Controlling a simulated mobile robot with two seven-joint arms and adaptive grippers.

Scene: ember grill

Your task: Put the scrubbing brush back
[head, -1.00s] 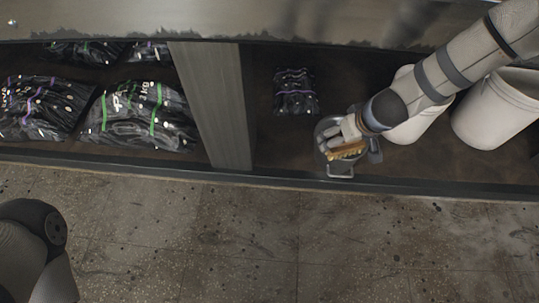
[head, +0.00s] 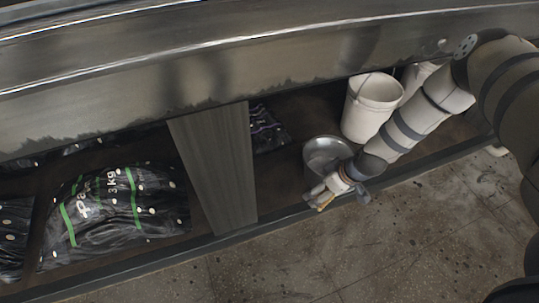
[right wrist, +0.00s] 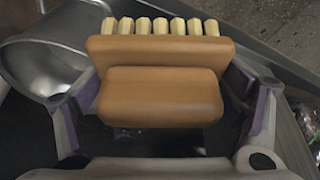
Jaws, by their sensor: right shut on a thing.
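The scrubbing brush (right wrist: 160,95) has a tan wooden body and a row of pale bristle tufts, at the top in the right wrist view. My right gripper (right wrist: 162,112) is shut on it, with one finger at each end of the wood. In the head view the brush (head: 326,201) is small and partly hidden by my right gripper (head: 334,190), near the lower shelf's front edge. A round metal pail (head: 326,146) stands on the shelf just behind the gripper. It also shows at the upper left in the right wrist view (right wrist: 40,52). My left gripper is out of view.
White buckets (head: 371,105) stand on the shelf behind my right arm. A grey upright panel (head: 214,170) divides the shelf, with black bags (head: 115,210) to its left. A metal counter (head: 280,62) overhangs the shelf. The floor (head: 400,245) in front is clear.

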